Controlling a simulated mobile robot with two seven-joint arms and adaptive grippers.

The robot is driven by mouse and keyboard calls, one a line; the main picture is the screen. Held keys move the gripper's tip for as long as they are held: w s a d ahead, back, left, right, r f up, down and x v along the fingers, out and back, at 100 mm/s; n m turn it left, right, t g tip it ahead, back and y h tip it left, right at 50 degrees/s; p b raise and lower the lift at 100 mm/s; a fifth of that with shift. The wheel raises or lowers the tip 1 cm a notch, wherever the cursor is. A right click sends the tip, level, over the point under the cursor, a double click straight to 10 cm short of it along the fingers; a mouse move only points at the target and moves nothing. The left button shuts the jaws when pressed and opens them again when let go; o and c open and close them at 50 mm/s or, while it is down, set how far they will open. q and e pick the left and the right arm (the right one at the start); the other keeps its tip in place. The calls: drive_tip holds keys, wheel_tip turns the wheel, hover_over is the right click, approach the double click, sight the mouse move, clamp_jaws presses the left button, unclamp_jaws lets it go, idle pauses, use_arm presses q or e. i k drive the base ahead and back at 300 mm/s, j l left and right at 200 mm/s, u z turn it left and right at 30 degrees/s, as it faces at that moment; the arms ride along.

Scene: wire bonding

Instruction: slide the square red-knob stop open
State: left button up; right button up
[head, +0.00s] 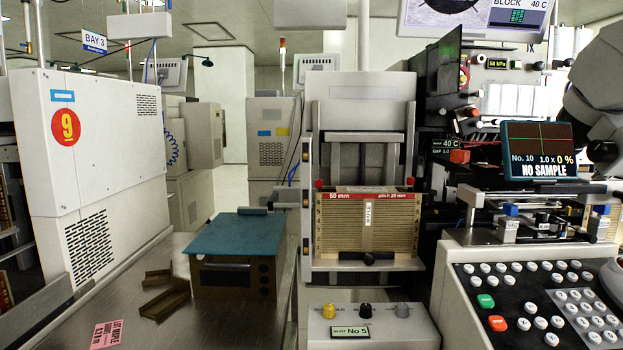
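A square red knob (459,156) shows on the dark machine at right of centre, just left of the small "NO SAMPLE" screen (538,150). It is small here, and I cannot tell whether its stop is open or shut. Two smaller red pieces, one at the left (319,184) and one at the right (410,182), sit at the top corners of the tan slotted magazine (340,225) in the central grey lift. Neither of my grippers is in view, and nothing is seen touching these parts.
A brown box with a teal top (235,236) and brown trays (165,300) stand on the metal bench (225,325) at left. A knob box (372,328) is in front of the lift. A button console (535,300) and blue-capped clamps (510,210) are at right.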

sight(382, 218)
drive_tip(key=j+u, duration=0.45)
drive_tip(key=j, duration=0.95)
